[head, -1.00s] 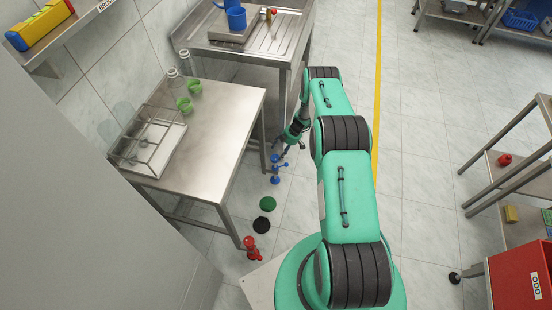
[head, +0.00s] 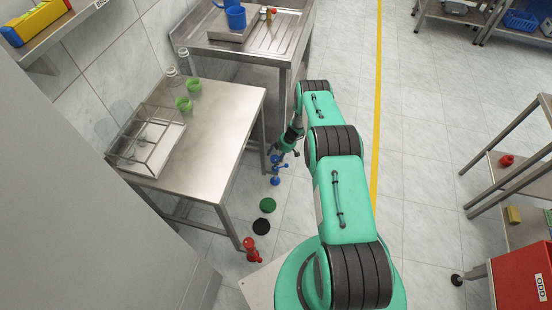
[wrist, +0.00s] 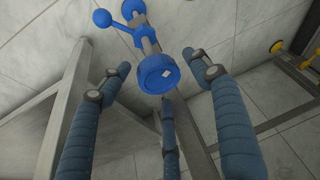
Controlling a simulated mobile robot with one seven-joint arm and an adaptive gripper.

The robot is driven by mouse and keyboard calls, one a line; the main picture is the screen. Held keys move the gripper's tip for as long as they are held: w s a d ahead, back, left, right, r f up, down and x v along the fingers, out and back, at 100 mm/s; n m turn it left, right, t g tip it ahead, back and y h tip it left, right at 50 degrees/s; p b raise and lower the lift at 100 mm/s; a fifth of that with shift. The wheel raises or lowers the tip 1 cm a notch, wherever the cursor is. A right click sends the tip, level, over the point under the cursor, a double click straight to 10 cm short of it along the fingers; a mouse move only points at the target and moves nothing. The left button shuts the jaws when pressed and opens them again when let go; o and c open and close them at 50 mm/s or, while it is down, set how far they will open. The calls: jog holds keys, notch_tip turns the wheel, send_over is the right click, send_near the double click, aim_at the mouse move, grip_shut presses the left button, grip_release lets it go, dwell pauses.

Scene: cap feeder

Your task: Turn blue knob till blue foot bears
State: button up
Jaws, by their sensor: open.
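The blue knob (wrist: 158,73) is a round disc with a small pale mark, at the near end of a blue and grey shaft in the wrist view. A blue ball on a side arm (wrist: 102,18) stands off the shaft. In the head view the blue fitting is low by the table's leg, with its blue foot (head: 276,182) near the floor; I cannot tell whether that foot touches the floor. My gripper (head: 284,155) is beside the fitting. In the wrist view its blue-grey fingers (wrist: 160,76) are spread around the knob, with gaps showing.
The steel table (head: 215,135) stands close left of my gripper, and a sink bench (head: 290,50) is behind it. Green (head: 267,205), black (head: 261,226) and red (head: 251,248) items lie in front. The floor right of the arm is open up to a rack (head: 520,170).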

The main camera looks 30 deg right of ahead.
jog(key=shift+a, duration=0.1)
jog(key=c, duration=1.1)
jog(key=shift+a, duration=0.1)
